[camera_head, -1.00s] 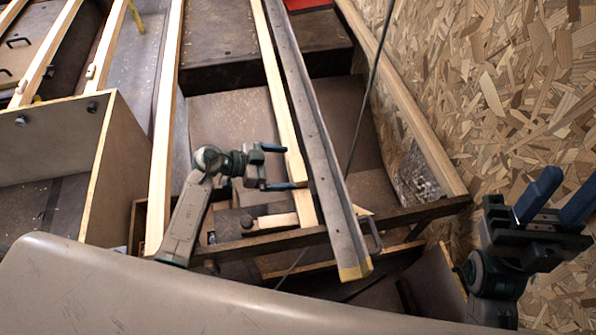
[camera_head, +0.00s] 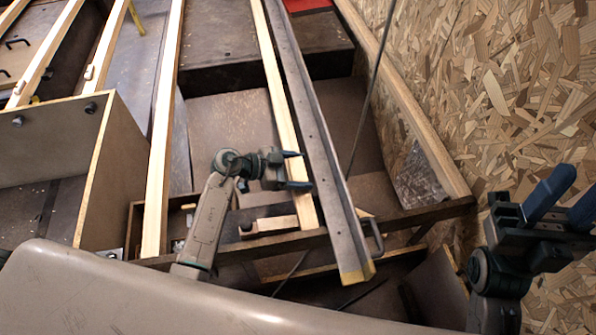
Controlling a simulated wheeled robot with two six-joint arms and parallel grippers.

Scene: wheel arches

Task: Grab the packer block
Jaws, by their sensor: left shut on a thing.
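My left gripper (camera_head: 295,170) is in the middle of the view, its two dark blue fingers one above the other. It is shut on a pale wooden piece whose outline blends with the long pale batten (camera_head: 276,90) there. I cannot tell for certain that this piece is the packer block. Another short pale wooden piece (camera_head: 275,226) with a dark round end lies just below the gripper, apart from it. My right gripper (camera_head: 570,200) is at the right edge, its blue fingers apart, in front of the chipboard wall.
A grey metal-like rail (camera_head: 315,135) runs beside the batten, close to my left fingers. A dark cross beam (camera_head: 400,220) passes below. The chipboard wall (camera_head: 510,90) bounds the right. An open wooden box (camera_head: 117,165) stands at the left. Brown floor panel is bare above the gripper.

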